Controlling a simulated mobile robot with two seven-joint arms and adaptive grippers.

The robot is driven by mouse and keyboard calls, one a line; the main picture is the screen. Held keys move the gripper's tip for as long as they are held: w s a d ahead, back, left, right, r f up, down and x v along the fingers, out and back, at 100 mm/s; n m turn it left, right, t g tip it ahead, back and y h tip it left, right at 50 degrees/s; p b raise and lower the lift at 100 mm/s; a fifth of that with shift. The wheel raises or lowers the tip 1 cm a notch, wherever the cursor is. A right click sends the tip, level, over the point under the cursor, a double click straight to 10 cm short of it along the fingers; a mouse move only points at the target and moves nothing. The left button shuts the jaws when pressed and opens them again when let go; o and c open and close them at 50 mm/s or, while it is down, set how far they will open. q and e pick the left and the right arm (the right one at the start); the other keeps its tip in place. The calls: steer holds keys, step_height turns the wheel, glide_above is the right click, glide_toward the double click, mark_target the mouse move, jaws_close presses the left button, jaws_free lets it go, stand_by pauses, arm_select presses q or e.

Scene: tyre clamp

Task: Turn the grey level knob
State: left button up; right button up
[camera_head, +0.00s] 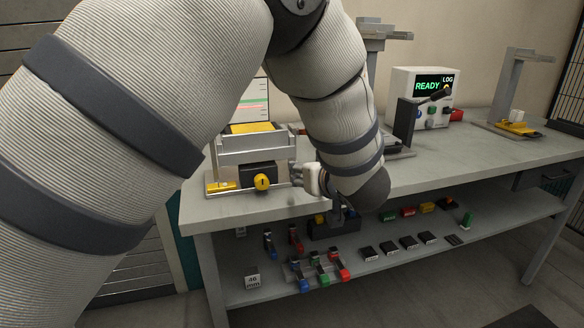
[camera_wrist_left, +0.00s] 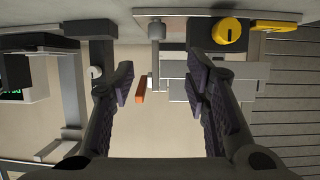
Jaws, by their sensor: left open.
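The console (camera_head: 422,96) with the green READY display stands at the back right of the bench in the head view. Small controls show on its front, and a grey knob (camera_head: 432,110) seems to be among them, too small to tell surely. The console's edge and green display (camera_wrist_left: 12,93) also show at the left of the left wrist view. My left gripper (camera_head: 299,176) is over the bench's front left part, well left of the console and mostly hidden by my forearm. In the left wrist view its fingers (camera_wrist_left: 160,88) are apart with nothing between them. My right gripper is not in view.
A fixture with a yellow knob (camera_head: 262,182) stands just left of my left gripper. A dark lever (camera_head: 405,120) stands between gripper and console. A grey stand (camera_head: 505,85) is at the far right. The lower shelf (camera_head: 385,265) holds several small parts.

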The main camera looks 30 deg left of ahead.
arm_select(q)
steer(key=x, duration=0.4)
steer(key=b+x, duration=0.1)
steer(key=x, duration=0.2)
steer(key=f+x, duration=0.1)
steer(key=x, duration=0.3)
steer(key=shift+w+d+f, duration=0.1)
steer(key=shift+w, duration=0.2)
steer(key=shift+w+a, duration=0.2)
steer(key=shift+a, duration=0.05)
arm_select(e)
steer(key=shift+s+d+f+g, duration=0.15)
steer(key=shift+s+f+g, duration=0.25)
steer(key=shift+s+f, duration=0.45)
arm_select(q)
jaws_close()
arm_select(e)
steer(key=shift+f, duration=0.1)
